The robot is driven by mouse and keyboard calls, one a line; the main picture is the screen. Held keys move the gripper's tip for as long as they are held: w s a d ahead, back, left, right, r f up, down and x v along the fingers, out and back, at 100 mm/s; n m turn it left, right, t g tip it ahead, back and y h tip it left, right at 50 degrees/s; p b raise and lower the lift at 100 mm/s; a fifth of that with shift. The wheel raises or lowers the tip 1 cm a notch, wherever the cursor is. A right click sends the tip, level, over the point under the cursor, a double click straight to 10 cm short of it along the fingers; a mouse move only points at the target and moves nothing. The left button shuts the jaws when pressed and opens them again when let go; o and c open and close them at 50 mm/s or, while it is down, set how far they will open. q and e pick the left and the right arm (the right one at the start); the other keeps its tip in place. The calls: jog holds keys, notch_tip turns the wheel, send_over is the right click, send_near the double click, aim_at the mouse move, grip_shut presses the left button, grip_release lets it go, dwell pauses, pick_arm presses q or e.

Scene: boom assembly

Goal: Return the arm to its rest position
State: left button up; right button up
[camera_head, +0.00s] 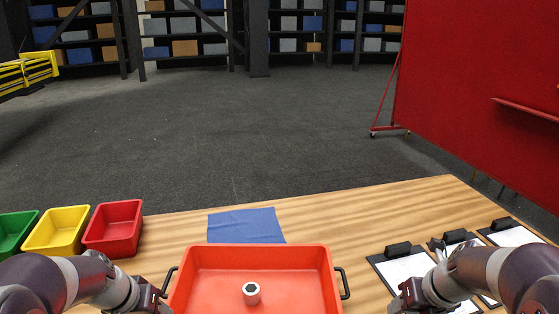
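My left arm comes in from the lower left, and its gripper (152,297) is at the bottom edge, by the left handle of an orange-red tray (262,256). My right arm comes in from the lower right, and its gripper (405,298) is at the bottom edge, right of the tray and near a clipboard. Both grippers are partly cut off or seen from behind, so their fingers do not show clearly. A short white cylinder (251,297) with a dark hexagonal hole stands in the tray, apart from both grippers.
Green (14,232), yellow (56,231) and red (113,229) bins stand at the table's left. A blue cloth (246,226) lies behind the tray. Clipboards (400,268) lie at the right, partly behind my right arm. A red board (480,95) stands beyond the table's right side.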

pick_arm(q)
jog(key=s+d+f+g+y, duration=0.1)
jog(key=s+d+f, duration=0.1)
jog(key=s, duration=0.5)
jog(key=s+d+f+g+y, duration=0.1)
jog(key=s+d+f+g, duration=0.1)
jog(key=s+d, duration=0.3)
jog(key=shift+s+d+f+m, duration=0.25)
jog(key=shift+s+f+m, duration=0.15)
jog(key=shift+s+f, duration=0.55)
pick_arm(e)
jog(key=s+a+f+m+g, duration=0.1)
jog(key=s+m, duration=0.3)
jog(key=m, duration=0.7)
jog(key=s+a+f+m+g+h, duration=0.1)
jog(key=s+a+f+m, duration=0.2)
jog(key=m, duration=0.9)
jog(key=s+a+f+m+g+h, duration=0.1)
jog(key=s+a+f+m, duration=0.1)
jog(key=s+m, duration=0.5)
jog(key=f+m, duration=0.1)
jog(key=m, duration=0.4)
jog(key=shift+s+a+f, duration=0.15)
jog(key=shift+a+f, duration=0.1)
jog(key=shift+a, duration=0.05)
pick_arm(q)
jog(key=shift+s+r, duration=0.15)
